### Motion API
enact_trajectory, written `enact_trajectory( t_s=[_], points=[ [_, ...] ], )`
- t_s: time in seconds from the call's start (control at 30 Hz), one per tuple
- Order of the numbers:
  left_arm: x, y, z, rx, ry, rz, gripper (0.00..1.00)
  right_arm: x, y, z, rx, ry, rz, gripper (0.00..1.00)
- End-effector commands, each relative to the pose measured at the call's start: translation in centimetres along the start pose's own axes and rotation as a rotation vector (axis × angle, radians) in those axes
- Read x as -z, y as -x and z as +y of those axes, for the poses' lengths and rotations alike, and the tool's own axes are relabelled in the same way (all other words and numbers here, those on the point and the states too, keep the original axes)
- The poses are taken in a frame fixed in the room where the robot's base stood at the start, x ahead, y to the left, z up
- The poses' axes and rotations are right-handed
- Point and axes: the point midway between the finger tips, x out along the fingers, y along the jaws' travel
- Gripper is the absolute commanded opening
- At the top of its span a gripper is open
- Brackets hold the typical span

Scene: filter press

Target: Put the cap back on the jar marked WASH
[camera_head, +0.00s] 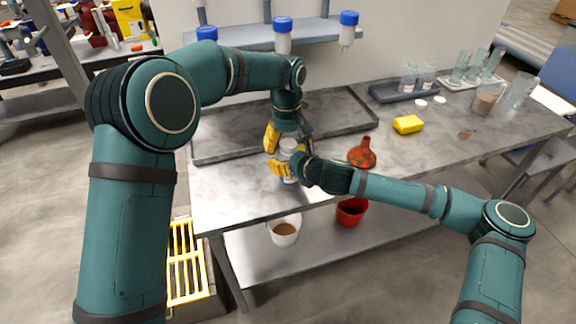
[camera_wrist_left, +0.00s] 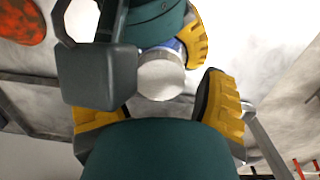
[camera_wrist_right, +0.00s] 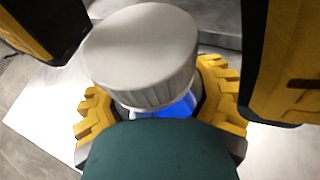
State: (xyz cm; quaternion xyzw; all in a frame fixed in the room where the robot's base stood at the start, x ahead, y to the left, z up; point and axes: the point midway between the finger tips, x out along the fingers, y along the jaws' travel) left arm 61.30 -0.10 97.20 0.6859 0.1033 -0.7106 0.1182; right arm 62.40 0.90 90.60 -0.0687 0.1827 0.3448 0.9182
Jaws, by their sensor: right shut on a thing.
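The jar (camera_head: 289,179) stands upright near the front edge of the bench, with blue on its side; no lettering is readable. A white ribbed cap (camera_wrist_right: 142,55) sits on top of the jar's mouth; it also shows in the left wrist view (camera_wrist_left: 161,76). I cannot tell whether it is screwed down. My right gripper (camera_wrist_right: 160,105) is shut around the jar's body just below the cap. My left gripper (camera_head: 288,142) points down from above, its fingers open on either side of the cap with gaps. It also shows in the left wrist view (camera_wrist_left: 165,108).
A dark tray (camera_head: 225,143) lies behind the jar. An orange-red funnel-shaped vessel (camera_head: 363,154) stands to the right, with a yellow sponge (camera_head: 408,124) beyond it. Glassware (camera_head: 409,78) stands at the back right. Blue-capped bottles (camera_head: 283,36) hang from the shelf above.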

Motion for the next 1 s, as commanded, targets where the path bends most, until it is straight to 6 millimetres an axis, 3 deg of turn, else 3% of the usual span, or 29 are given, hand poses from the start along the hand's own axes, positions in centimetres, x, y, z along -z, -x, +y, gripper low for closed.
enact_trajectory(
  t_s=[0.13, 0.43, 0.83, 1.0],
  points=[
    [0.0, 0.5, 0.0, -0.001, 0.0, 0.001, 0.74, 0.0, 0.0, 0.0, 0.0, 0.0, 0.001, 0.0],
    [0.0, 4.1, 0.0, -0.001, 0.0, 0.001, 0.74, 0.0, 0.0, 0.0, 0.0, 0.0, 0.001, 0.0],
    [0.0, 4.6, 0.0, 0.0, 0.0, 0.0, 0.76, 0.0, 0.0, 0.0, 0.0, 0.0, 0.001, 0.0],
    [0.1, 6.6, 0.1, 0.0, 0.001, 0.003, 0.76, 0.0, 0.0, 0.0, 0.0, 0.0, 0.001, 0.0]
  ],
)
